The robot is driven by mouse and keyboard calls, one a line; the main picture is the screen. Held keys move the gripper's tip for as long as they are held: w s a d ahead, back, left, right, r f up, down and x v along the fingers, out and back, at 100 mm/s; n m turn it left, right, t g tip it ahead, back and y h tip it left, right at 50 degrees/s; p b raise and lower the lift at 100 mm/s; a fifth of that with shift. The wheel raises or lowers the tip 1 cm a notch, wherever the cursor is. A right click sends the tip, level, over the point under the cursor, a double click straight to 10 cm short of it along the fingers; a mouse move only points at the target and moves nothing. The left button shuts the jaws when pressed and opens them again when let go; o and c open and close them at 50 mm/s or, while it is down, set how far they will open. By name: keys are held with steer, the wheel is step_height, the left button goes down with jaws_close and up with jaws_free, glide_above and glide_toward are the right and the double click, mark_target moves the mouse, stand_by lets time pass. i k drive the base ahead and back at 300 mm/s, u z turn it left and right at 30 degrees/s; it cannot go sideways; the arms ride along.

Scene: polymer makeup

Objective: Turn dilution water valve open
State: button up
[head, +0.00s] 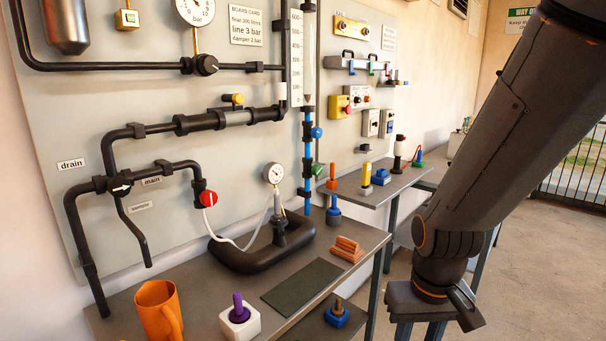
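No label that I can read as dilution water marks any valve, so I cannot tell which valve is meant. On the pipe panel are a black selector valve with a white arrow (120,186), a red round knob (208,198), a black knob (205,65) on the upper pipe, and a blue ball-shaped handle (316,132) beside the clear column. My gripper (420,332) points down at the bottom right, well away from all of them. Its two fingers stand apart with nothing visible between them. Their tips are cut off by the frame's bottom edge.
An orange mug (156,309), a white block with a purple peg (239,318), a dark mat (302,286) and orange bars (346,249) are on the front bench. A pump with a gauge (274,174) stands behind. A shelf (372,192) holds small tools. Open floor lies right.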

mark_target(316, 169)
steer(key=u, duration=0.1)
steer(key=i, duration=1.05)
steer(key=z, duration=0.75)
